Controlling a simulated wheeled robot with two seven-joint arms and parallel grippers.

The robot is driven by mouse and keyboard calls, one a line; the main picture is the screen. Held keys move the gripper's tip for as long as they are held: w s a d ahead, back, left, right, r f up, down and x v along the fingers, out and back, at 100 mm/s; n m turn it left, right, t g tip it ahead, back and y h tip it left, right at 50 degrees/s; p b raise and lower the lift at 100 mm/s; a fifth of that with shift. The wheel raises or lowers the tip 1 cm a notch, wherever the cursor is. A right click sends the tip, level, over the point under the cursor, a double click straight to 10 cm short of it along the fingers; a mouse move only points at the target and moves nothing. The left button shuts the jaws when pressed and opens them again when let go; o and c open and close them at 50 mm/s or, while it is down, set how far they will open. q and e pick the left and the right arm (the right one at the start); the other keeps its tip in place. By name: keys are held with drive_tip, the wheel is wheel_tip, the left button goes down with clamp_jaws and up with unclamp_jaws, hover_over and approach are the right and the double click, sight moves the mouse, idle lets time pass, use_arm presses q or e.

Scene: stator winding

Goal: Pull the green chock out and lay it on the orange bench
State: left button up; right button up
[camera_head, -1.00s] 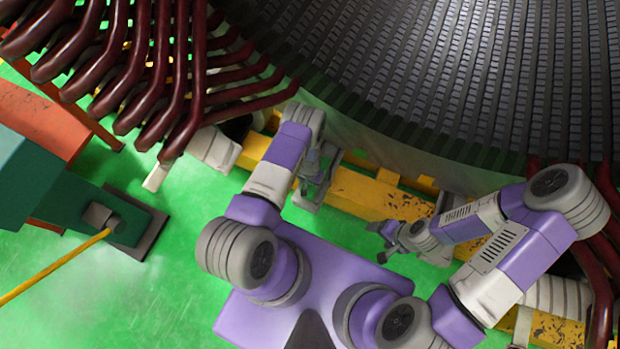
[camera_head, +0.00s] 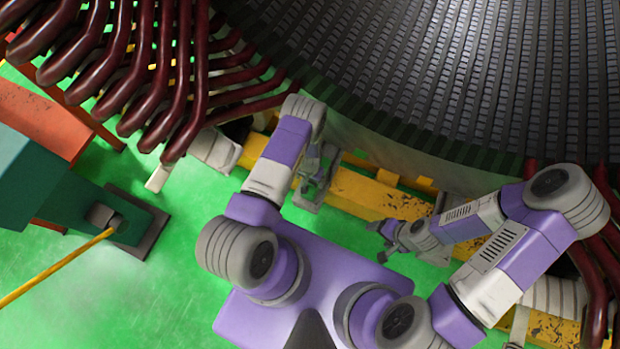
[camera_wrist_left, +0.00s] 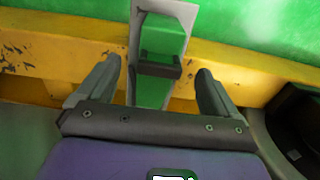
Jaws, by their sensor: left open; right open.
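The green chock (camera_wrist_left: 160,42) shows in the left wrist view, in front of a pale plate beside the yellow beam, with a dark bar across it. My left gripper (camera_wrist_left: 157,72) is open, its two fingers apart on either side of the chock's line; I see no contact. In the head view my left gripper (camera_head: 313,180) hangs by the yellow beam, and I cannot make out the chock there. My right gripper (camera_head: 385,240) is open and empty, further right. The orange bench (camera_head: 42,122) is at the left edge, its top partly in view.
The yellow beam (camera_head: 370,198) runs below the large dark slotted stator (camera_head: 440,70). Dark red bent bars (camera_head: 190,90) hang at upper left. A teal machine (camera_head: 45,180) with a yellow rod (camera_head: 55,267) stands at left. Green floor between it and me is clear.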

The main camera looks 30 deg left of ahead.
use_arm(q)
wheel_tip(320, 180, up, 4)
drive_tip(key=shift+r+p, duration=0.15)
drive_tip(key=shift+p, duration=0.45)
